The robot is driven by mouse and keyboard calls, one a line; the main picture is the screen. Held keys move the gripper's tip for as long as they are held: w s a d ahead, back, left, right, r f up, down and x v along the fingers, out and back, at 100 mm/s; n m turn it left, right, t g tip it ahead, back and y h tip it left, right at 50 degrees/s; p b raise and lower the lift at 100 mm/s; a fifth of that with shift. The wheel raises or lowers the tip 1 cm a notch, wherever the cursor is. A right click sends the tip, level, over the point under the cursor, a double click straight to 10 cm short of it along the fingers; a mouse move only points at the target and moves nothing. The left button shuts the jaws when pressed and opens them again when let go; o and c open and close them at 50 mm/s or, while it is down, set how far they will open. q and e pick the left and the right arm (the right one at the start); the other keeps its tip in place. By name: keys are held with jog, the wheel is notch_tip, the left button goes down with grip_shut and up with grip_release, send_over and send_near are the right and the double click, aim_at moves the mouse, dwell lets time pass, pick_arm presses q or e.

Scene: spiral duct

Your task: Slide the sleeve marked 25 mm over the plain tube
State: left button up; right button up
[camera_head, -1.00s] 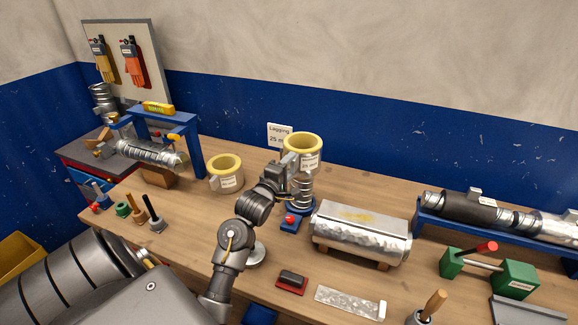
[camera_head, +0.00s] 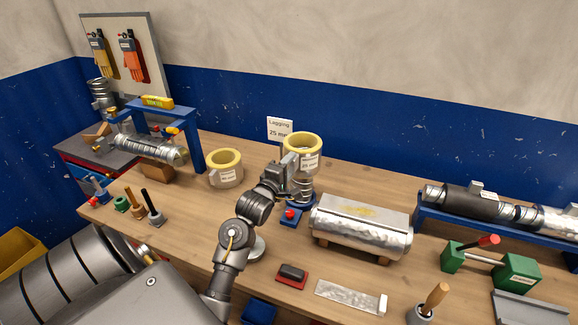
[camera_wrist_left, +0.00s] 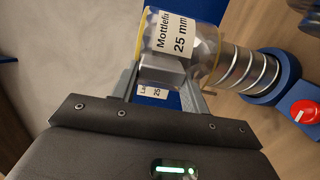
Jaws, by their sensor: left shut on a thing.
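The sleeve marked 25 mm (camera_head: 310,162) is a short silver cylinder with a yellow lining. It stands upright over the ribbed metal tube (camera_head: 301,188), which rises from a blue base (camera_head: 292,218) with a red knob. My left gripper (camera_head: 291,170) is shut on the sleeve's wall from the left. In the left wrist view the sleeve (camera_wrist_left: 172,38) shows its 25 mm label between the fingers. The ribbed tube (camera_wrist_left: 245,75) meets its lower end; the lower ribs stay bare. How far the tube reaches inside is hidden. My right gripper is not in view.
A second yellow-lined sleeve (camera_head: 226,170) stands to the left. A "Lagging 25 mm" sign (camera_head: 279,130) stands behind. A foil-covered half cylinder (camera_head: 360,225) lies close on the right. A blue frame (camera_head: 194,150) holds a duct at the left.

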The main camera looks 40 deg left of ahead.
pick_arm(q)
jog(key=shift+f+b, duration=3.45)
jog(key=shift+f, duration=3.05)
jog(key=o, duration=1.1)
jog(key=shift+r, duration=0.1)
jog(key=shift+o, duration=0.2)
jog(key=shift+s, duration=0.1)
jog(key=shift+s+d+f, duration=0.15)
jog(key=shift+s+f, duration=0.05)
jog(key=shift+s, duration=0.15)
jog(key=b+v, duration=0.2)
jog(key=v, duration=0.8)
jog(key=shift+r, duration=0.15)
jog(key=shift+w, duration=0.1)
